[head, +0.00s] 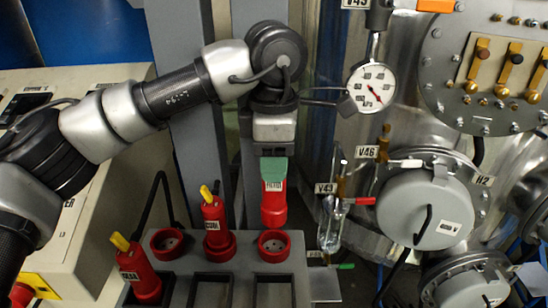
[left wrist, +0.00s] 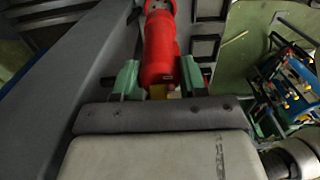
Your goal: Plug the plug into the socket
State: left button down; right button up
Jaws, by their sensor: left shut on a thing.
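My left gripper (head: 273,172) points down with its green fingers shut on a red plug (head: 273,204). The plug hangs upright, its lower end just above the rim of an empty-looking red round socket (head: 273,246). I cannot tell whether the plug touches the rim. In the left wrist view the plug (left wrist: 160,52) sits between the two green fingertips (left wrist: 160,78) and points away from the gripper. The socket is not clear there. My right gripper is not in view.
An open red socket (head: 167,244) is at the left on the same grey panel (head: 190,268). Two other red plugs with yellow tops, one upright (head: 215,222) and one tilted (head: 138,270), sit beside it. A gauge (head: 371,87) and metal vessel fittings (head: 425,207) stand at the right.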

aim_at(274, 187)
pick_arm(q)
jog(key=shift+f+b, duration=0.3)
jog(key=shift+f, duration=0.2)
jog(key=shift+s+f+b, duration=0.1)
jog(key=shift+f+b, duration=0.2)
jog(key=shift+f, duration=0.1)
notch_tip(274, 187, down, 3)
jog(key=b, duration=0.2)
jog(key=shift+f+b, duration=0.15)
jog(key=shift+b, duration=0.2)
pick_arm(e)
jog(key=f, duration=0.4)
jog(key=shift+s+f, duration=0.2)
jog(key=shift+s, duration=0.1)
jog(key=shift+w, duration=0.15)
pick_arm(q)
jog(key=shift+b, duration=0.5)
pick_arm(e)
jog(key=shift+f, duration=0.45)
pick_arm(q)
jog(key=shift+f, duration=0.25)
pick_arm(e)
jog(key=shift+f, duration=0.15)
